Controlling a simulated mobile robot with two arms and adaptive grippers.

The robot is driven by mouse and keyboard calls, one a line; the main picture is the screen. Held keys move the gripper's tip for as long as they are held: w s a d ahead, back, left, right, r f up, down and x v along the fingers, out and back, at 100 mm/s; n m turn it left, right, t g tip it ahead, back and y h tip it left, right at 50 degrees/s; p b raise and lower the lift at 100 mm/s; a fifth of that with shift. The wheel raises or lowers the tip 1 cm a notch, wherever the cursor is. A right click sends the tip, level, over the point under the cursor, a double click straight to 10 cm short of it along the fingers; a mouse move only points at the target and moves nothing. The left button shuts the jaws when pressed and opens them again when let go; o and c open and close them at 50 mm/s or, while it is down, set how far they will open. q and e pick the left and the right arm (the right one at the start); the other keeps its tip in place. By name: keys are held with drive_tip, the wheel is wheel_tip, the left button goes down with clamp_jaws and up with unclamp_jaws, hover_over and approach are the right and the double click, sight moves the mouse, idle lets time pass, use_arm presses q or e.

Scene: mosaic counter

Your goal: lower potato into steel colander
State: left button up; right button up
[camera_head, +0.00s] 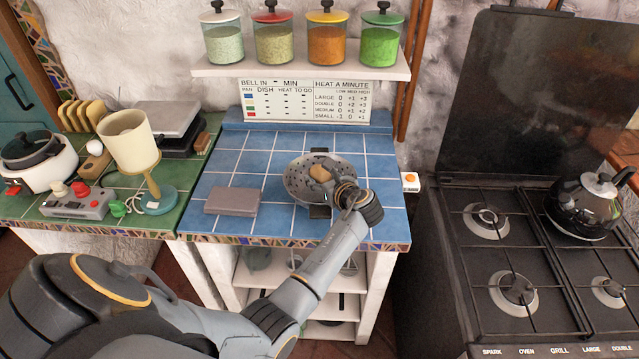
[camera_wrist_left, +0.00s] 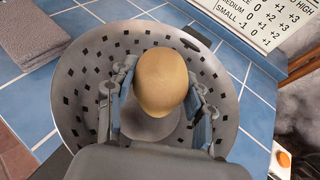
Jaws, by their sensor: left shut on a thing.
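The steel colander (camera_head: 297,184) stands on the blue tiled counter. It is a round grey bowl with dark holes, and its near side is partly hidden by my left arm. The potato (camera_head: 320,173) is a tan rounded lump. My left gripper (camera_head: 331,181) is shut on it and holds it over the colander's bowl. In the left wrist view the potato (camera_wrist_left: 162,82) sits between the two fingers of the left gripper (camera_wrist_left: 163,100), with the colander (camera_wrist_left: 82,75) all around behind it. I cannot tell whether the potato touches the colander's floor. My right gripper is not in view.
A folded grey cloth (camera_head: 232,201) lies left of the colander. A lamp (camera_head: 130,145) and a control box (camera_head: 77,203) stand on the green tiles. A shelf of jars (camera_head: 300,70) hangs above. The stove (camera_head: 500,255) with a kettle (camera_head: 583,205) is at right.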

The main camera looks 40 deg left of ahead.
use_arm(q)
drive_tip(key=shift+f, duration=0.35)
idle(0.7)
drive_tip(key=o, duration=1.3)
drive_tip(key=shift+o, duration=0.2)
